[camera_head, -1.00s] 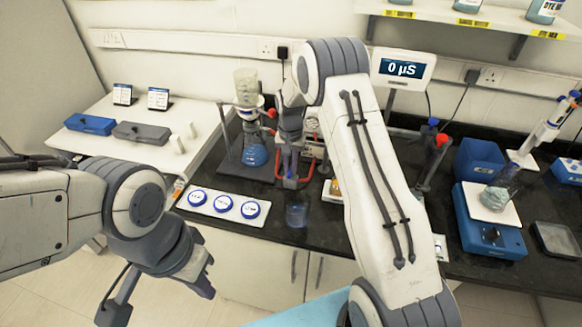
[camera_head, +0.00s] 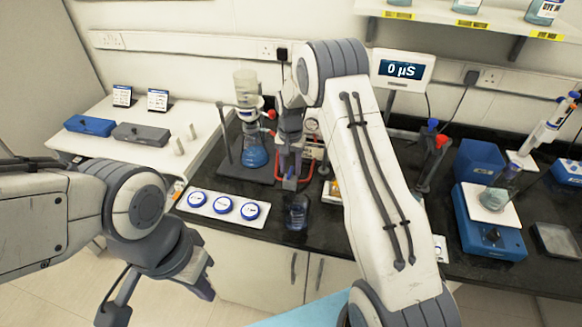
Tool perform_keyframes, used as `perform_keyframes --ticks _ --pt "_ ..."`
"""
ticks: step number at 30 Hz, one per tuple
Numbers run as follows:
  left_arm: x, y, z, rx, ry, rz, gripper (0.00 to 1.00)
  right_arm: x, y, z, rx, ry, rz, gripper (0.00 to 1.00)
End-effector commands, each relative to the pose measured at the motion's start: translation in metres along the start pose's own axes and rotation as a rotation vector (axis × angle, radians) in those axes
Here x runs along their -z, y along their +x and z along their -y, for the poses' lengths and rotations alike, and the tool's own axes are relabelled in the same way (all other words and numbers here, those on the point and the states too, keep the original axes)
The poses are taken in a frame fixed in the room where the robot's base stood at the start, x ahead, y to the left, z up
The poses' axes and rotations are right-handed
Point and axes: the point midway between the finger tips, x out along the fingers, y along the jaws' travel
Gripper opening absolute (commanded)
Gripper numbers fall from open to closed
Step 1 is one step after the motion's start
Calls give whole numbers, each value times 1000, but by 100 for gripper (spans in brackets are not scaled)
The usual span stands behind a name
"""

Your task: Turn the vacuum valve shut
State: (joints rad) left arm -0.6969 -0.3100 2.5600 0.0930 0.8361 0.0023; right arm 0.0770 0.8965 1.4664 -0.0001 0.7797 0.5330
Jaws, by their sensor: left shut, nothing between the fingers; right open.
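A filter flask (camera_head: 254,152) with blue liquid and a funnel (camera_head: 247,88) on top stands on the black bench, with red fittings at its side. A round gauge (camera_head: 312,125) and red tubing (camera_head: 321,158) show just right of it, partly behind my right arm. I cannot make out the valve clearly; my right wrist covers part of this area. My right gripper (camera_head: 290,184) is open and points down in front of the tubing; I cannot tell whether it touches anything. My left gripper (camera_head: 203,287) is shut and empty, low in front of the bench.
A small glass vessel (camera_head: 297,213) stands near the bench's front edge, right of a white tray (camera_head: 184,206) with blue-rimmed dishes. A blue stirrer (camera_head: 490,236) holding a beaker stands at right. A meter (camera_head: 402,68) stands behind my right arm.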

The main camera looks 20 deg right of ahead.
Motion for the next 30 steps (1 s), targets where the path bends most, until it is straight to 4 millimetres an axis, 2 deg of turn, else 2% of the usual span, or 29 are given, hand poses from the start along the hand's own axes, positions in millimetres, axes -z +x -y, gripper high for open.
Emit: perform_keyframes --ticks 5,12,18,23,30 --pt "0 7 0 0 0 0 0 1 -14 1 3 -1 -4 45" --pt "-1 21 2 0 1 0 0 1 -61 0 4 0 -6 45" --pt "-1 27 2 0 1 0 0 0 -93 0 2 1 -3 45" --pt "-2 28 2 0 1 0 0 0 -103 -1 0 1 0 45" --pt "-2 27 2 0 1 0 0 0 -105 -1 0 1 0 45"
